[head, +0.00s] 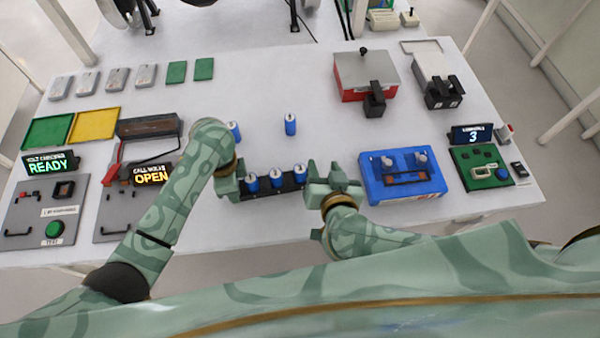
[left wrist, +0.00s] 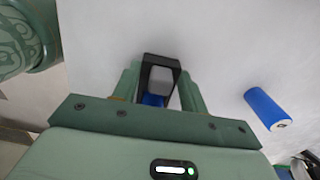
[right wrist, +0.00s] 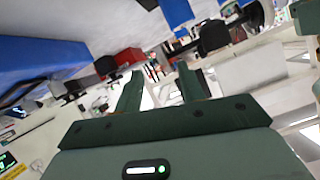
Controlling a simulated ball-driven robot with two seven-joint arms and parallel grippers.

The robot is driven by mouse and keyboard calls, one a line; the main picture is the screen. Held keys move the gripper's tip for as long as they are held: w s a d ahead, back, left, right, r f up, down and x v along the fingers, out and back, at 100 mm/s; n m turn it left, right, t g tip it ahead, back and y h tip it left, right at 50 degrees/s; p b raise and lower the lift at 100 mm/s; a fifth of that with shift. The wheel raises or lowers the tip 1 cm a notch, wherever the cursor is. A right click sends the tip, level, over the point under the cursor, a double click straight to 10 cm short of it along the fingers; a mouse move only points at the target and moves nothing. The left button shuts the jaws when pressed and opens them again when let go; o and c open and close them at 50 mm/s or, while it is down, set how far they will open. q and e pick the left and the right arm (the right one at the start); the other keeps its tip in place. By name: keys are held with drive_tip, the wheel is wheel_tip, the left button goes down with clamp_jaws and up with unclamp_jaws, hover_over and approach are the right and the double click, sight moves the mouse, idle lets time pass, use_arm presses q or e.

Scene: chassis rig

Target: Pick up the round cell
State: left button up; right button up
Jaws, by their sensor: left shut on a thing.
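Blue round cells with white tops show in the head view. One cell (head: 290,125) stands alone on the table, and another (head: 234,131) is partly behind my left arm. Three more, including this cell (head: 277,178), stand in a black holder (head: 265,194). My left gripper (head: 231,186) is at the holder's left end; in the left wrist view its fingers are shut on the black end frame (left wrist: 161,60), with some blue behind it. A loose cell (left wrist: 268,108) is to the right there. My right gripper (right wrist: 160,88) is by the holder's right end, fingers apart, apparently empty.
A blue fixture (head: 402,178) stands close right of my right gripper. A red box (head: 365,78) is farther back. Green (head: 47,132) and yellow (head: 94,125) trays and panels reading READY and OPEN are on the left. The table's middle is largely clear.

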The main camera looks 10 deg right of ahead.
sight(297, 166)
drive_tip(key=s+a+f+n+y, duration=0.2)
drive_tip(key=s+a+n+y, duration=0.15)
drive_tip(key=n, duration=0.25)
drive_tip(key=x, duration=0.4)
drive_tip(key=shift+w+f, duration=0.2)
drive_tip(key=shift+w, duration=0.15)
drive_tip(key=x, duration=0.5)
drive_tip(key=shift+w+d+f, duration=0.15)
drive_tip(key=shift+w+f, duration=0.05)
drive_tip(key=shift+f, duration=0.15)
drive_tip(key=c, duration=0.8)
